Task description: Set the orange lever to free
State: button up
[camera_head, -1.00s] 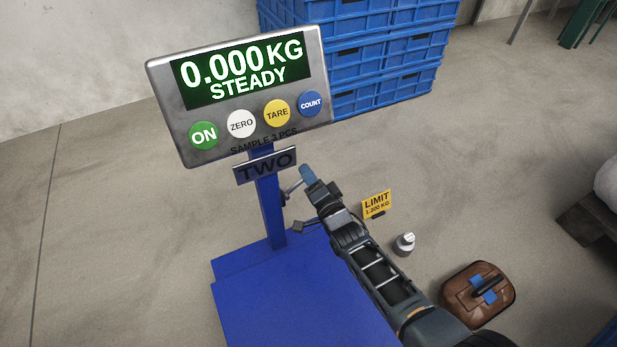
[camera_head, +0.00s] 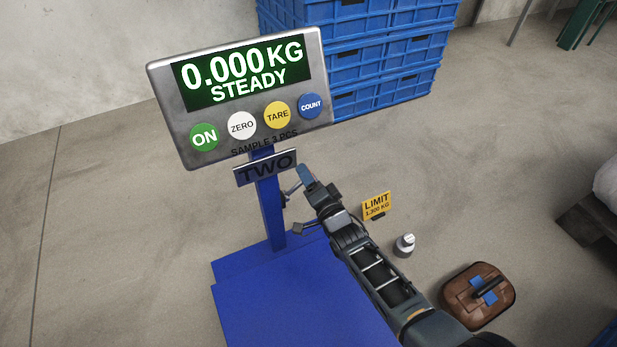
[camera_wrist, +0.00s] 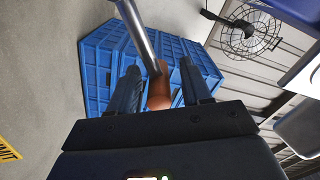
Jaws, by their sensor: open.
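The orange lever (camera_wrist: 160,88) shows in the wrist view between the two dark fingers of my gripper (camera_wrist: 161,85). A silver metal rod (camera_wrist: 138,35) runs from the top of that view down to the orange part. The fingers stand apart on either side of the lever, and I see a gap on both sides. In the head view my gripper (camera_head: 302,200) is just right of the blue scale column (camera_head: 269,208), below the TWO plate (camera_head: 265,167). The orange part is hidden there. I see no marking for a free position.
The scale display (camera_head: 240,92) reads 0.000 KG STEADY, above the blue platform (camera_head: 290,300). Blue crates (camera_head: 375,60) are stacked behind. A yellow LIMIT sign (camera_head: 377,203), a small weight (camera_head: 404,245) and a brown lidded object (camera_head: 478,296) are on the floor at right.

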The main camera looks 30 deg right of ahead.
jog(key=s+p, duration=0.2)
jog(key=s, duration=0.5)
jog(key=shift+s+p, duration=0.35)
jog(key=shift+s, duration=0.05)
